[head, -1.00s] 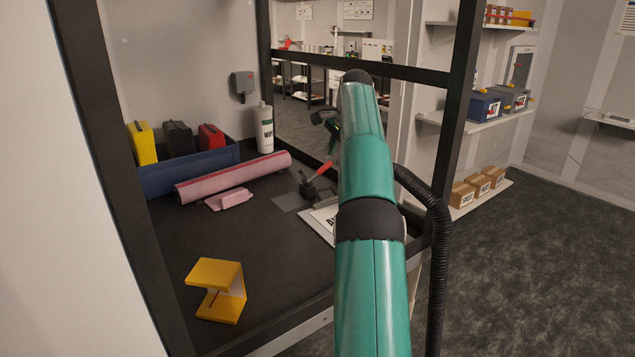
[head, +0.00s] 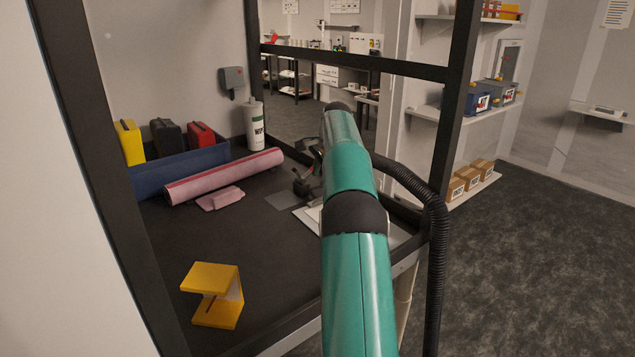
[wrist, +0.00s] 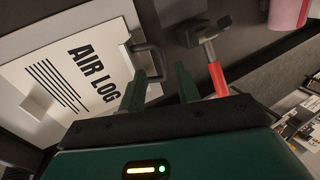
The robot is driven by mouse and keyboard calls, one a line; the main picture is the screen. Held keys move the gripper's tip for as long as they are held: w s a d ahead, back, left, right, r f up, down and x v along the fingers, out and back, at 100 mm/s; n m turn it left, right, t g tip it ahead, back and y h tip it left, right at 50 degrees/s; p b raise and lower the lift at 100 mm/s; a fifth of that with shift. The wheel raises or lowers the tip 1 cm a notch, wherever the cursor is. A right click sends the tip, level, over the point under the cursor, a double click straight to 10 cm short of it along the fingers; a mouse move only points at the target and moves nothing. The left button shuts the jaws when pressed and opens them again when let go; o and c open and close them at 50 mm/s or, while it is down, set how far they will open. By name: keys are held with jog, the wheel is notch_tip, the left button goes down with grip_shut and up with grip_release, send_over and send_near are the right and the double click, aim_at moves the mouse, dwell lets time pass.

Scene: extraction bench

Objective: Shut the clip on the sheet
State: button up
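The white sheet (wrist: 62,82) printed "AIR LOG" lies on a board on the bench, at the left of the wrist view. In the head view my arm hides most of the sheet and board (head: 311,216). The clip (wrist: 152,60), a grey wire loop with a small plate, sits at the sheet's edge beside the lettering. I cannot tell whether it is fully open. My gripper (wrist: 160,74) is open and empty, its two green fingers apart. In the picture its left finger is close to the loop; contact is unclear. The head view shows the gripper (head: 312,149) dark behind my arm.
A black-based tool with a red handle (wrist: 215,78) stands just right of my fingers. A pink roll (head: 225,176), blue bin (head: 180,172), white bottle (head: 256,128) and yellow block (head: 212,292) are on the bench. Dark frame posts and a crossbar border it.

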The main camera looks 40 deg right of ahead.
aim_at(316, 187)
jog(key=shift+x, duration=1.9)
jog(key=shift+w+r, duration=0.1)
jog(key=shift+c, duration=0.4)
grip_shut()
